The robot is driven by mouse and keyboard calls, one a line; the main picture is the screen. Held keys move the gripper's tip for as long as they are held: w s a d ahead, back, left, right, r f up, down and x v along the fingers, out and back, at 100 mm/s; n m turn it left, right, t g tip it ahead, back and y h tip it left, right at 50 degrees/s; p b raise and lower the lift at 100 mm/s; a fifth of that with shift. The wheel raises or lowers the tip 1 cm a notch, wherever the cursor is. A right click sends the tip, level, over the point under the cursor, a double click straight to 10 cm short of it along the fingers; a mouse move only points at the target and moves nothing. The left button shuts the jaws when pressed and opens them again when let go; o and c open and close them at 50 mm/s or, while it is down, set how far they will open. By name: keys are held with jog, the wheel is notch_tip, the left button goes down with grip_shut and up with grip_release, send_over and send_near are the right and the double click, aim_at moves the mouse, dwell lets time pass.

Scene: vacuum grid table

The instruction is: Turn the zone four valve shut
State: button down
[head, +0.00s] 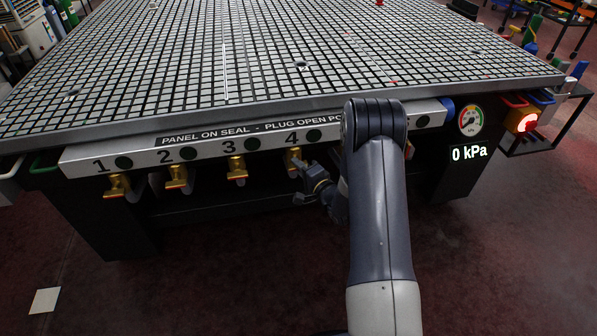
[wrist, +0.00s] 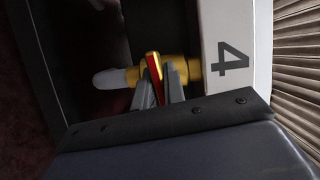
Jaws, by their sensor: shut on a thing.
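The zone four valve (head: 293,164) is brass and hangs under the white strip below the number 4. My gripper (head: 307,178) reaches it from the lower right, partly hidden behind my own arm. In the wrist view the brass valve body (wrist: 190,69) runs sideways from the strip marked 4 to a pale hose end (wrist: 108,79). The valve's handle (wrist: 153,66), yellow with a red face, stands across the body between my two grey fingers (wrist: 158,88). My gripper is shut on this handle.
Brass valves one (head: 118,187), two (head: 177,178) and three (head: 236,171) hang to the left under the gridded table (head: 230,112). The gauge (head: 470,121) has a display (head: 469,153) reading 0 kPa. A red lamp (head: 527,122) glows at right. Floor in front is mostly clear.

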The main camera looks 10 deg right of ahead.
jog(key=shift+m+b, duration=0.35)
jog(key=shift+m, duration=0.25)
jog(key=shift+d, duration=0.1)
jog(key=c, duration=1.5)
grip_release()
jog(key=v, duration=1)
jog(key=shift+s+d+f, duration=0.1)
jog(key=shift+s+f, duration=0.15)
jog(key=shift+s, duration=0.1)
jog(key=shift+w, duration=0.1)
